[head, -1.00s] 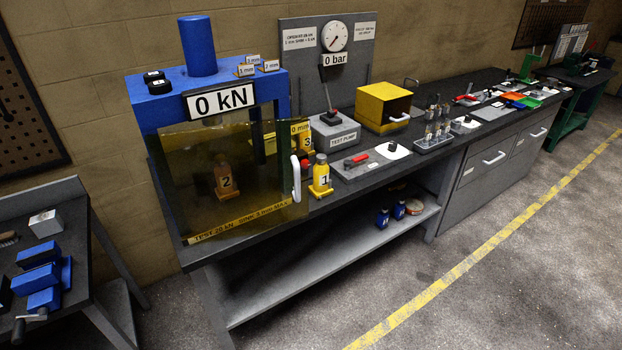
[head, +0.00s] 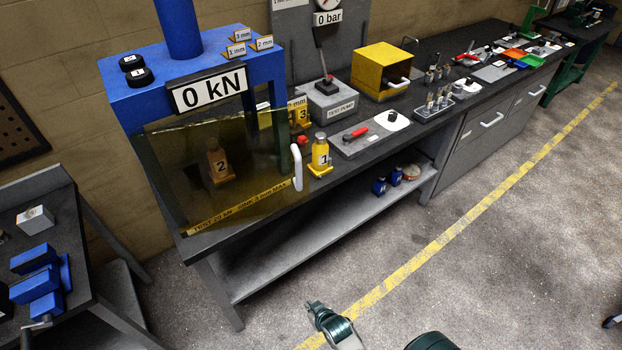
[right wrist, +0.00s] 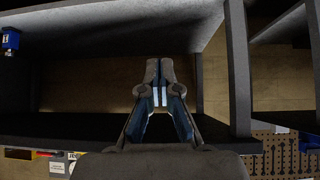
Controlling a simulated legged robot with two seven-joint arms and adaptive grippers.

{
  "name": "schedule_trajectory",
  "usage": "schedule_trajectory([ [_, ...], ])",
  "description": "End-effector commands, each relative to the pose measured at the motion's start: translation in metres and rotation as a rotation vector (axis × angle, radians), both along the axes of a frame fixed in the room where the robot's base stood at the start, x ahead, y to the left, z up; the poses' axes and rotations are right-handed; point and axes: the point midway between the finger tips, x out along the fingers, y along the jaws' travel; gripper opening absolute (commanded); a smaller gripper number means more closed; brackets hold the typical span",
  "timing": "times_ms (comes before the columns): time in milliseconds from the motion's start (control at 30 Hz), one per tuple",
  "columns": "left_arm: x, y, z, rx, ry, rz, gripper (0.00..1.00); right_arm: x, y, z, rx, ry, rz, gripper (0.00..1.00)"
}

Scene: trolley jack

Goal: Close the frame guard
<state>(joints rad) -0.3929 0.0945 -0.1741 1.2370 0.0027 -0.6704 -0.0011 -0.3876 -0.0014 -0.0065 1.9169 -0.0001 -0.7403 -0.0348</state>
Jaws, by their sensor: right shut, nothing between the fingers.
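The frame guard (head: 235,205) is a yellow-tinted see-through panel with a white handle (head: 296,167) at its right edge. It stands across the front of the blue press frame (head: 160,100); I cannot tell how wide any gap behind its handle side is. A yellow jack marked 2 (head: 219,163) shows through the panel. My right gripper (head: 320,314) is low at the bottom edge of the head view, over the floor in front of the bench and well apart from the handle. In the right wrist view the gripper (right wrist: 160,72) is shut and empty. My left gripper is not in view.
A yellow jack marked 1 (head: 320,155) stands right beside the handle. The test pump (head: 327,100) and yellow box (head: 382,72) are farther along the bench. A lower shelf (head: 330,228) holds blue bottles (head: 379,186). The floor (head: 480,270) in front is clear.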

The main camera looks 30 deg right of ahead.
Motion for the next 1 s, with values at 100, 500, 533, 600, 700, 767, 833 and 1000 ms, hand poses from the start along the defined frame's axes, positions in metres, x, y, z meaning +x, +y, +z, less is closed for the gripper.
schedule_trajectory([
  [100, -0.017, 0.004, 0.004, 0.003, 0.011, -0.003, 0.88, 0.031, -0.012, 0.073, 0.002, -0.148, -0.041, 0.0],
  [500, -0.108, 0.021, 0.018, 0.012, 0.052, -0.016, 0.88, 0.075, -0.083, 0.356, -0.051, -0.74, -0.229, 0.0],
  [533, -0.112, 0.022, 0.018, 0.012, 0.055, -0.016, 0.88, 0.075, -0.085, 0.365, -0.055, -0.76, -0.236, 0.0],
  [600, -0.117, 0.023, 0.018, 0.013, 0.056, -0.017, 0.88, 0.074, -0.089, 0.378, -0.061, -0.79, -0.247, 0.0],
  [700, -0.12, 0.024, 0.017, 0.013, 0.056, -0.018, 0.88, 0.079, -0.092, 0.382, -0.064, -0.804, -0.251, 0.0],
  [767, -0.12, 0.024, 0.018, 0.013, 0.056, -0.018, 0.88, 0.086, -0.093, 0.381, -0.064, -0.803, -0.25, 0.0],
  [833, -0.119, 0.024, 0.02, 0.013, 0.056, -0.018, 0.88, 0.097, -0.096, 0.381, -0.064, -0.803, -0.25, 0.0],
  [1000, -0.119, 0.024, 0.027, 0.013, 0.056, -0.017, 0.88, 0.132, -0.104, 0.382, -0.063, -0.802, -0.249, 0.0],
])
